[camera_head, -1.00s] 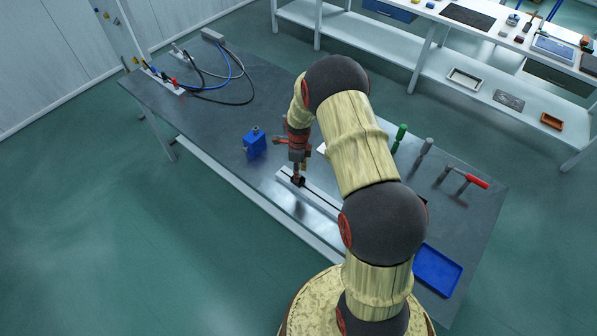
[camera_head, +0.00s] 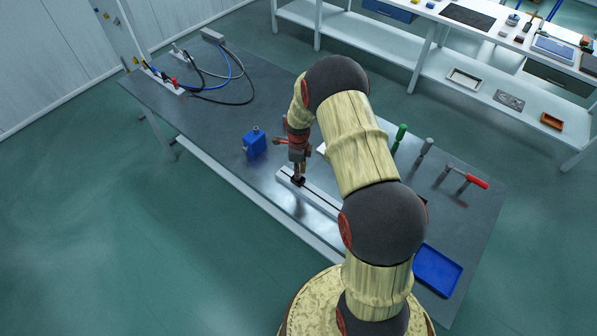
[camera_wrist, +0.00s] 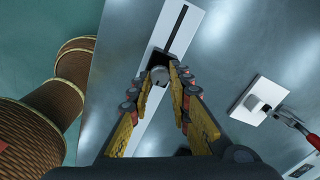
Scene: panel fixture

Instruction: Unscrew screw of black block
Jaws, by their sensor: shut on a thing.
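The black block (camera_head: 298,181) sits on a pale slotted rail (camera_head: 316,195) on the grey table. In the wrist view the black block (camera_wrist: 153,57) lies at the slot of the rail (camera_wrist: 186,28). The grey round screw head (camera_wrist: 159,74) shows between my fingertips, at the near side of the block. My gripper (camera_head: 298,176) points down over the block, and its fingers (camera_wrist: 162,80) are shut on the screw from both sides. The screw's shaft is hidden. In the head view the fingertips hide the screw.
A blue block (camera_head: 254,143) with a knob stands left of the rail. Cables (camera_head: 226,82) lie at the far left end.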

